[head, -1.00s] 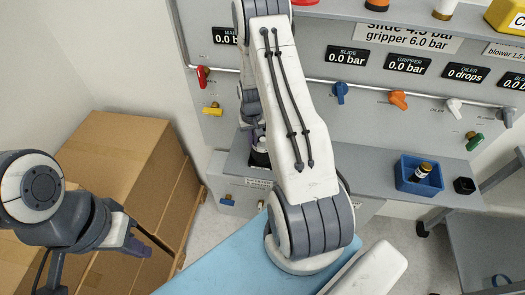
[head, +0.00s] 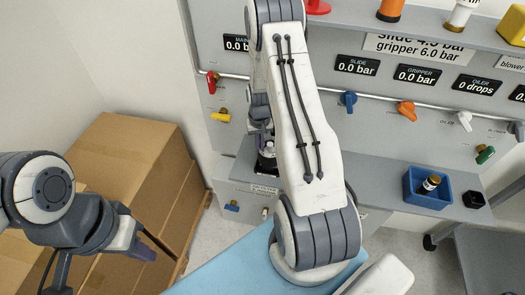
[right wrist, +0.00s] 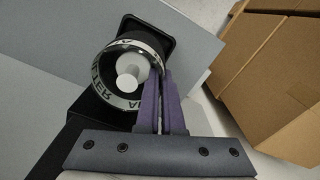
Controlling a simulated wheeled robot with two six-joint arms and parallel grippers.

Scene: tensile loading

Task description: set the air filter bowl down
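The air filter bowl (right wrist: 124,76) is a round, open cup with a dark inside, a white cylinder in its middle and a lettered band around its rim. My right gripper (right wrist: 157,78) has its purple fingers close together at the bowl's right rim, shut on its wall. The bowl seems to be over or on a black square piece (right wrist: 155,38); contact underneath is hidden. In the head view the bowl (head: 267,158) shows small beside my right arm, by the grey bench. My left gripper (head: 146,247) is at the lower left, away from the bowl; its finger gap is unclear.
A grey bench (head: 385,190) holds a blue bin (head: 428,203) with a small bottle and a black cup (head: 474,200). Coloured valves line the panel behind. Cardboard boxes (head: 125,170) stand at the left. A light blue surface (head: 225,268) lies in front.

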